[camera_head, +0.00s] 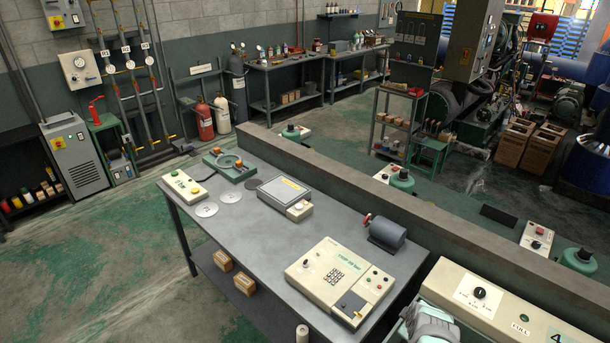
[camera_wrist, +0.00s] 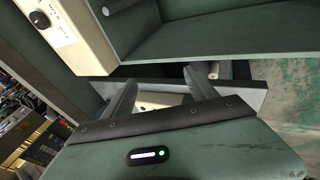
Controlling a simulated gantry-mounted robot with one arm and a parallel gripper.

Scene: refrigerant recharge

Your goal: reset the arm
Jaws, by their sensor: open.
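My gripper (camera_wrist: 160,80) shows in the wrist view with its two grey fingers spread apart. Nothing is held between them. A cream panel with a black knob (camera_wrist: 60,30) is at the upper left of the wrist view. The cream panel (camera_head: 515,318) also shows at the lower right of the head view, with a dial, the word FULL and a number 4. A pale green part (camera_head: 430,325) stands beside it at the bottom edge; I cannot tell if it is mine. A cream surface shows behind the fingers, partly hidden.
A grey workbench (camera_head: 245,228) carries a keypad unit (camera_head: 340,280), a grey cylinder device (camera_head: 387,235), a scale-like box (camera_head: 285,193) and discs. A long low wall (camera_head: 400,210) runs behind it. The green floor (camera_head: 120,260) at left is clear.

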